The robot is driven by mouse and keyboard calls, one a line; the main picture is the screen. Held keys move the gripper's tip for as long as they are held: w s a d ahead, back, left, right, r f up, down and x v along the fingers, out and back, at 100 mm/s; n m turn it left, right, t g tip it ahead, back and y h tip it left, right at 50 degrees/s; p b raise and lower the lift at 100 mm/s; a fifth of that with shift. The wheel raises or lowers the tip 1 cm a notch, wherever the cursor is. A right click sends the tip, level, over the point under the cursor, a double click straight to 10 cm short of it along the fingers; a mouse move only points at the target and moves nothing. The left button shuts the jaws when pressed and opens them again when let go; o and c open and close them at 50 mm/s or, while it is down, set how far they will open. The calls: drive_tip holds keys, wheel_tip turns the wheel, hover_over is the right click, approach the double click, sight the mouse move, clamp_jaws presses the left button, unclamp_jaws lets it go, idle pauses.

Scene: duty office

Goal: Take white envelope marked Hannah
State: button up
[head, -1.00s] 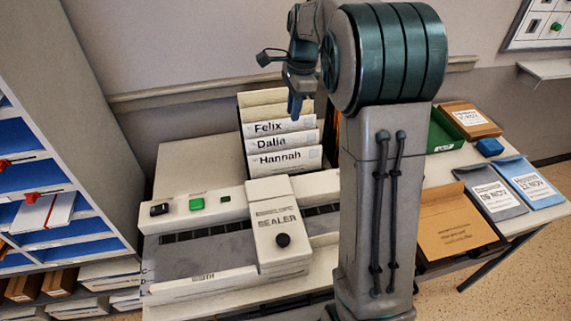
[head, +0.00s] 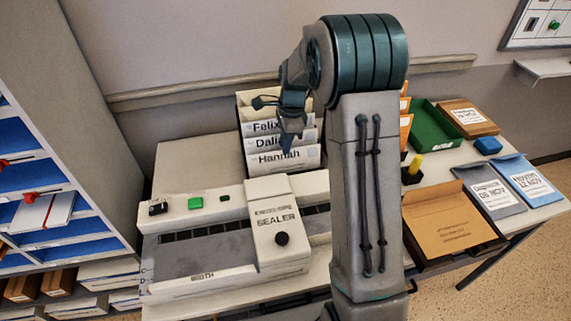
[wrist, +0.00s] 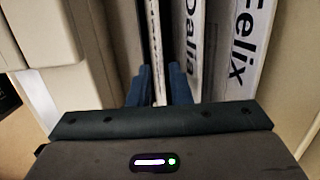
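The white envelope marked Hannah (head: 285,160) stands upright at the front of a row of named envelopes in the head view. My gripper (head: 291,147) points down over its top edge, in front of the envelope marked Dalia (head: 268,143). In the wrist view my two blue fingers (wrist: 159,86) are apart, with the narrow edge of a pale envelope (wrist: 156,45) between them. This looks like the Hannah envelope, though its name is hidden there. The fingers do not look closed on it. Dalia (wrist: 194,45) and the envelope marked Felix (wrist: 245,45) are to the right.
The sealer machine (head: 281,230) stands in front of the envelopes. To the right are a green tray (head: 433,128), a dark tray with a brown envelope (head: 447,222), and dated pouches (head: 493,195). A blue-shelved rack (head: 70,190) stands at the left.

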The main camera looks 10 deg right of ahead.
drive_tip(key=shift+a+f, duration=0.1)
drive_tip(key=shift+f, duration=0.8)
drive_tip(key=shift+c, duration=0.4)
clamp_jaws()
drive_tip(key=shift+r, duration=0.1)
